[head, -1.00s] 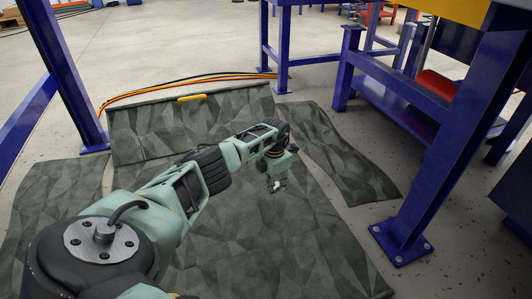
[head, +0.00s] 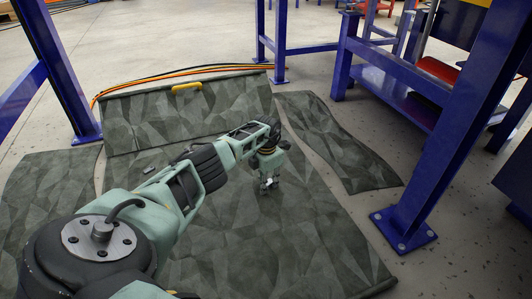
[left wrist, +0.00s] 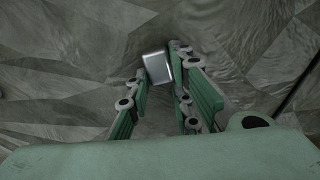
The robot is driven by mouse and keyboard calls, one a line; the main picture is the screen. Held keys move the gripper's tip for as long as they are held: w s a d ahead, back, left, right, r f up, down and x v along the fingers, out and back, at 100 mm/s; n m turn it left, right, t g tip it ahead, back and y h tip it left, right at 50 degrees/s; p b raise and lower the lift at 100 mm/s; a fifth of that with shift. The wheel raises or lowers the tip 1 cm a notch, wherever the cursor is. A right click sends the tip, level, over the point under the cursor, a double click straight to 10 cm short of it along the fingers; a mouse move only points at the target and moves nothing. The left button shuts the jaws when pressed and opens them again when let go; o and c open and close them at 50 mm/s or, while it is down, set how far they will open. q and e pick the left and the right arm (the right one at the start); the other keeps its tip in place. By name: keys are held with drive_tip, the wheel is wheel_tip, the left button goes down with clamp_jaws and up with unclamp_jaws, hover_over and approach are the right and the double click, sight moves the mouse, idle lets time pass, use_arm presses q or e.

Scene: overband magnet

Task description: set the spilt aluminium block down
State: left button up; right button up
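The silvery aluminium block (left wrist: 158,68) sits between the fingertips of my left gripper (left wrist: 160,75) in the left wrist view, with a finger against each side. In the head view my left gripper (head: 269,184) points down over the dark faceted mat (head: 250,245), and the block (head: 268,182) shows as a small bright spot at its tips. I cannot tell whether the block touches the mat. My right gripper is not in view.
A raised panel with a yellow handle (head: 186,87) stands behind the mat, with orange and black cables beyond. Blue steel posts (head: 440,150) stand left and right. A small grey piece (head: 150,169) lies left of my arm. The mat right of the gripper is clear.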

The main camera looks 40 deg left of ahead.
use_arm(q)
drive_tip(key=o, duration=0.5)
drive_tip(key=shift+c, duration=0.2)
drive_tip(key=shift+r, duration=0.1)
wheel_tip(320, 180, up, 12)
drive_tip(key=p, duration=0.9)
drive_tip(key=shift+p, duration=0.4)
drive_tip(key=shift+s, duration=0.1)
